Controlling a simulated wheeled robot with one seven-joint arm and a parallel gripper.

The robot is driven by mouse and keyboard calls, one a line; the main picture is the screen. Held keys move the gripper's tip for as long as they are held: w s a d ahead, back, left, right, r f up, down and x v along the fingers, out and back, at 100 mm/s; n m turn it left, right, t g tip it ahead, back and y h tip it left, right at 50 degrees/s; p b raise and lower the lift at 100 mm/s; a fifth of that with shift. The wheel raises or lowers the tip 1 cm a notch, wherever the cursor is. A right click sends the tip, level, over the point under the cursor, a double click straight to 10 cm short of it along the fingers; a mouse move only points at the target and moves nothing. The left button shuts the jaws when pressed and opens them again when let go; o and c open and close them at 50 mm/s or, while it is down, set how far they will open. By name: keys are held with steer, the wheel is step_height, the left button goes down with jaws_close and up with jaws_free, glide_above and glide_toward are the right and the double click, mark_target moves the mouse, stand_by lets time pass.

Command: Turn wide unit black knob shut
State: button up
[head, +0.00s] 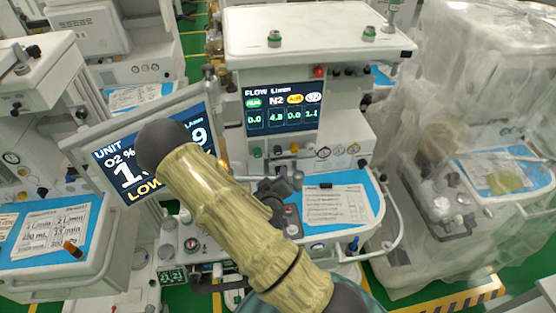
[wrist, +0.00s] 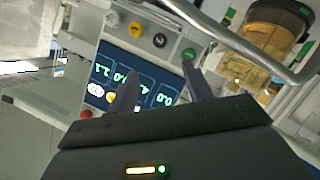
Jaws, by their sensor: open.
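The wide unit (head: 320,35) stands in the centre of the head view, with a lit flow display (head: 282,108) reading 0.0, 4.8, 0.0 and 1.1. Its black knob (head: 277,151) sits in the row below the display, under the N2 column. In the wrist view, which is turned nearly upside down, the black knob (wrist: 160,40) lies just beyond the fingertips, roughly between their lines. My gripper (wrist: 162,70) is open and empty, its fingers in front of the display. In the head view my gripper (head: 281,182) is just below the knob row, partly hidden by my arm.
A metal rail (wrist: 235,40) crosses nearby. A tilted monitor (head: 120,165) stands left, a plastic-covered cart (head: 470,100) right.

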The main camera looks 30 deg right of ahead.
mark_target(278, 153)
steer(key=p+x, duration=0.5)
steer(key=x, duration=0.8)
steer(key=shift+w+d+r, duration=0.15)
steer(key=shift+p+x, duration=0.4)
steer(key=shift+x, duration=0.35)
steer(key=shift+c, duration=0.4)
steer(key=c, duration=0.9)
